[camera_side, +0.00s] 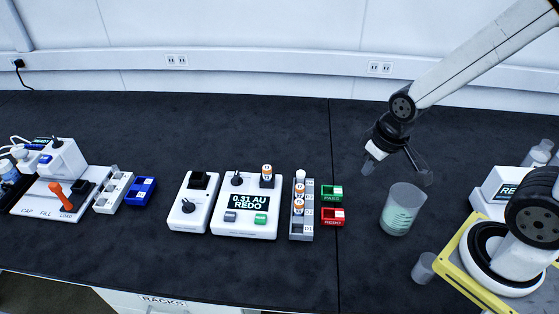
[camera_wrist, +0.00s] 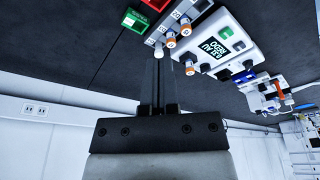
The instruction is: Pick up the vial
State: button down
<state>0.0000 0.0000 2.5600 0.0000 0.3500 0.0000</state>
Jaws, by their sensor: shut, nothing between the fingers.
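Two orange-capped vials, an upper one (camera_side: 299,189) and a lower one (camera_side: 299,206), stand in the grey rack (camera_side: 308,236) with a white-capped vial (camera_side: 299,177) behind them. Another orange-capped vial (camera_side: 267,172) stands on the reader (camera_side: 232,227), whose screen says 0.31 AU REDO. In the wrist view an orange cap (camera_wrist: 185,31) and the white cap (camera_wrist: 158,52) show beyond my fingers. My gripper (camera_side: 369,167) hangs above the bench, right of the rack and apart from every vial. In the wrist view my gripper (camera_wrist: 158,62) is shut and empty.
Green PASS (camera_side: 332,188) and red REDO (camera_side: 332,222) trays sit right of the rack. A clear beaker with greenish contents (camera_side: 402,210) stands below right of my gripper. A knobbed device (camera_side: 188,218) and a capping station (camera_side: 40,205) are left. The bench behind is clear.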

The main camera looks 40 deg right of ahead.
jog(key=shift+c, duration=1.3)
grip_release()
jog(key=m+g, duration=0.2)
jog(key=m, duration=1.5)
send_over(267, 168)
jog(key=f, duration=0.8)
jog(key=shift+s+d+f, duration=0.15)
jog(key=shift+s+f, duration=0.05)
jog(key=shift+s, duration=0.2)
jog(key=shift+w+a+f+m+g, duration=0.3)
jog(key=shift+w+f+m, duration=0.1)
jog(key=shift+m, duration=0.1)
jog(key=shift+f, duration=0.1)
jog(key=shift+d+f, duration=0.1)
jog(key=shift+f, duration=1.15)
